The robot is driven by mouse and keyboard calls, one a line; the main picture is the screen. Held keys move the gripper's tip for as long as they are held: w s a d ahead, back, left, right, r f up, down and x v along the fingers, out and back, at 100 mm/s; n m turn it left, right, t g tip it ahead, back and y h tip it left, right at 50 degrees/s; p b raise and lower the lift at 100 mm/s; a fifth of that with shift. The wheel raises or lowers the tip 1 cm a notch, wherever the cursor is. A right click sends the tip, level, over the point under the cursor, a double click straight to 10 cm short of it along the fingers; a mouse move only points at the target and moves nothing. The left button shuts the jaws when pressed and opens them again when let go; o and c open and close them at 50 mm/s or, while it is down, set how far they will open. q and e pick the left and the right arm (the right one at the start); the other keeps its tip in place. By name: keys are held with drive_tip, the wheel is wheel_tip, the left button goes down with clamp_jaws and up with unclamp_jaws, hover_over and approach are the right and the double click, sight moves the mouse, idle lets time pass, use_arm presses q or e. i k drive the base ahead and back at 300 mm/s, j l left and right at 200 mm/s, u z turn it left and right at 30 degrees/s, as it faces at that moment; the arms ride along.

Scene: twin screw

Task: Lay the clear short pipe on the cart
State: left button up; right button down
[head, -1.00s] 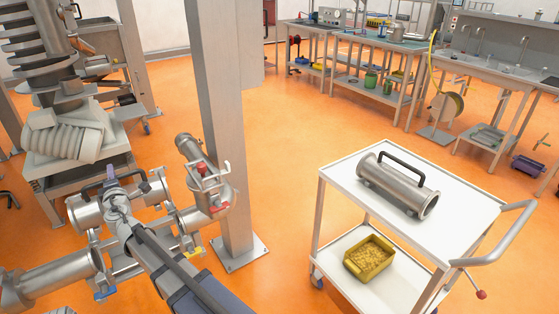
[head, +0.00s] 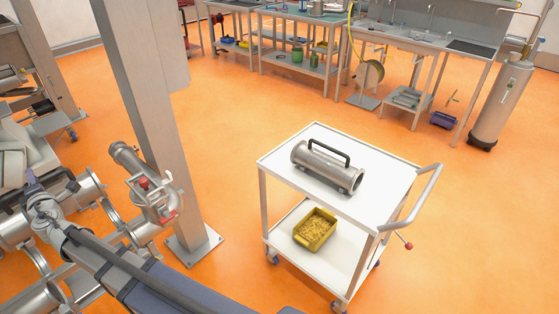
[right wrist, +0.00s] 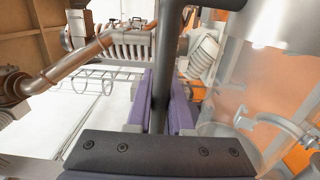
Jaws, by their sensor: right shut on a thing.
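My right gripper (head: 38,190) is at the left edge of the head view, at the end of my arm. In the right wrist view its purple fingers (right wrist: 160,100) are closed around a dark handle bar. The see-through wall of the clear short pipe (right wrist: 238,75) shows beside the fingers there. I cannot make out the clear pipe's outline in the head view. The white cart (head: 382,172) stands apart at the right, with bare room on its top. My left gripper is not in view.
A metal pipe with a black handle (head: 318,168) lies on the cart's top. A yellow bin (head: 315,230) sits on its lower shelf. A grey post (head: 160,110) stands between my gripper and the cart. Metal pipework (head: 150,190) is beside the post. Orange floor surrounds the cart.

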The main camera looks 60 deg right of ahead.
sight(349, 153)
drive_tip(key=z, duration=5.25)
drive_tip(key=i, duration=0.45)
drive_tip(key=i+u, duration=0.35)
drive_tip(key=i, duration=0.2)
drive_tip(key=i+l+u, duration=0.1)
drive_tip(key=i+u, duration=0.25)
drive_tip(key=i, duration=0.15)
drive_tip(key=i+u, duration=0.35)
drive_tip(key=i, duration=0.2)
drive_tip(key=i+u, duration=0.4)
drive_tip(key=i, duration=0.2)
